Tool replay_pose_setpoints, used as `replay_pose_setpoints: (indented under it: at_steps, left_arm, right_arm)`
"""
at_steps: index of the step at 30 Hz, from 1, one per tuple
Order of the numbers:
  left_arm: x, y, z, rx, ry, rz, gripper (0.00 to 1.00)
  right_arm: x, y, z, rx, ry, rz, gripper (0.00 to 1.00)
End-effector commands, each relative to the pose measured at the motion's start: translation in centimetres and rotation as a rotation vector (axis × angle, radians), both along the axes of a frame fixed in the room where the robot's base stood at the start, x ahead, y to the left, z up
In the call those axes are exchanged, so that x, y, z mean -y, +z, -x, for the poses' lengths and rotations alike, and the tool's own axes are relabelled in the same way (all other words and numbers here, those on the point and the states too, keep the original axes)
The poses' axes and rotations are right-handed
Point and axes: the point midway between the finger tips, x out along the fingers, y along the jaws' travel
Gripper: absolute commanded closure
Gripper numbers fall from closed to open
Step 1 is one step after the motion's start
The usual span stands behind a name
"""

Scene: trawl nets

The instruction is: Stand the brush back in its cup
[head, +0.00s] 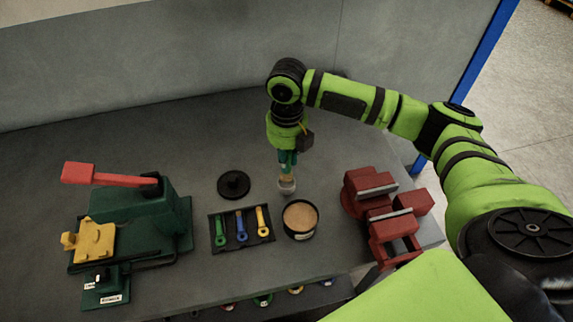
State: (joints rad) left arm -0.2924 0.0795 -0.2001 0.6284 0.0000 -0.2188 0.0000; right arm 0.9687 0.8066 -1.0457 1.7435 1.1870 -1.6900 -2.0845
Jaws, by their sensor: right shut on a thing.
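My right gripper (289,150) reaches down from above near the middle of the table, shut on the brush (287,163). The brush hangs roughly upright, with green showing below the fingers and a paler part lower down. A small pale cup-like shape (287,188) is directly below the brush. It is too small to tell whether the brush tip is inside it or just above it. My left gripper is not in view.
An open round tin (300,233) with tan contents stands just in front. A black lid (233,184) and a dark tray (243,239) of green, blue and yellow tools lie left. A green machine (150,218) with a red lever is farther left; a red vise (392,230) stands right.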

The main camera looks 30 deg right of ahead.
Motion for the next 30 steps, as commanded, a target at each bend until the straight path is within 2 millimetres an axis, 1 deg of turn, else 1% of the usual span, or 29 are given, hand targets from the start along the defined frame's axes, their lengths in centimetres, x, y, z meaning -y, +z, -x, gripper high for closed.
replay_pose_setpoints:
  at_steps: [2,6,9,21,22,23,24,30]
  left_arm:
    - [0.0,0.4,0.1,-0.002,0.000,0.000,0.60]
    - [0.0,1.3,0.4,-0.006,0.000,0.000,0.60]
    - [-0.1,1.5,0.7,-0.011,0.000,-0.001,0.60]
    - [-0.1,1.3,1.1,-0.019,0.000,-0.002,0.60]
    - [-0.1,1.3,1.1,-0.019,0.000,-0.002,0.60]
    - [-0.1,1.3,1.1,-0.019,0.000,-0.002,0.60]
    - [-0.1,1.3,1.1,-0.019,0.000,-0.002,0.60]
    - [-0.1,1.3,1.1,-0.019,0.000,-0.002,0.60]
  right_arm:
    - [-0.1,-0.7,0.0,-0.005,-0.001,0.001,1.00]
    - [0.0,-2.7,0.1,-0.006,-0.002,0.002,1.00]
    - [0.0,-3.8,0.1,-0.003,-0.001,0.001,1.00]
    - [0.0,-4.4,0.0,-0.001,0.000,0.001,1.00]
    - [0.0,-4.4,0.0,0.000,0.000,0.001,0.73]
    - [0.0,-4.4,0.0,0.000,0.000,0.000,0.61]
    - [0.0,-4.4,0.0,0.000,0.000,0.001,0.53]
    - [0.0,-4.4,0.0,-0.001,0.000,0.001,0.53]
